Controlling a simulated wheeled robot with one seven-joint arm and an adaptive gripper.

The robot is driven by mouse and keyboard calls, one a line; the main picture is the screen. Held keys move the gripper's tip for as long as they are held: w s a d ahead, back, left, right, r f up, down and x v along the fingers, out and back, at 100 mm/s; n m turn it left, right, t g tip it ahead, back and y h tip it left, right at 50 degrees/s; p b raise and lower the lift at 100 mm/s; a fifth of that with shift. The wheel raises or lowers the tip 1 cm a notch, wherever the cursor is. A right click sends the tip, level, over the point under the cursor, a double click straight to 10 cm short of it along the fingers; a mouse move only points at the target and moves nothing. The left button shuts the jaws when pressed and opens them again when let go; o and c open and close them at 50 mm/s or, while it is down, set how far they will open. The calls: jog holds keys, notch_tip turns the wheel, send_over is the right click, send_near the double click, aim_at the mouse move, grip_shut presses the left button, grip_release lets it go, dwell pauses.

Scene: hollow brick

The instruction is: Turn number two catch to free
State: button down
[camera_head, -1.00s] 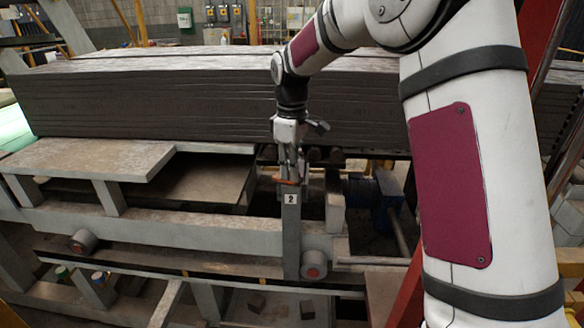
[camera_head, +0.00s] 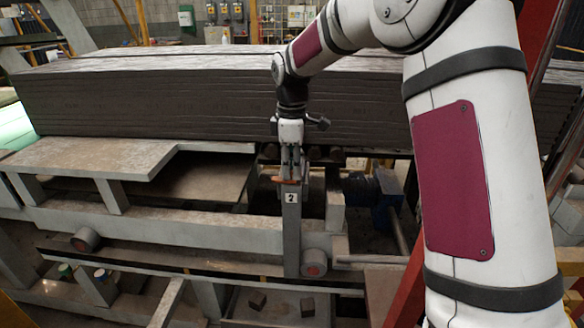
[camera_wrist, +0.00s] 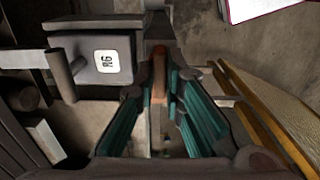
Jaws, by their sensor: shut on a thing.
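The number two catch (camera_head: 291,230) is an upright grey bar with a white "2" label near its top. Its lower end meets a round red-faced pivot at the front rail. An orange-brown piece (camera_head: 287,181) sits at its top. My gripper (camera_head: 290,178) points down onto the top of this bar. In the wrist view, the orange-brown piece (camera_wrist: 158,75) lies between the two teal-padded fingers of my gripper (camera_wrist: 165,95), which are shut on the catch's top. The exact contact is partly hidden by the fingers.
A stack of long dark slabs (camera_head: 200,95) lies behind my gripper. A grey plate (camera_head: 90,155) is at the left and a blue motor-like unit (camera_head: 370,195) at the right. The wrist view shows a grey block (camera_wrist: 85,65) with a white label and a yellow rail (camera_wrist: 265,115).

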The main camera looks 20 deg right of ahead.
jog(key=shift+r, duration=0.1)
jog(key=c, duration=1.7)
grip_release()
notch_tip(320, 180, up, 12)
jog(key=shift+f, duration=0.1)
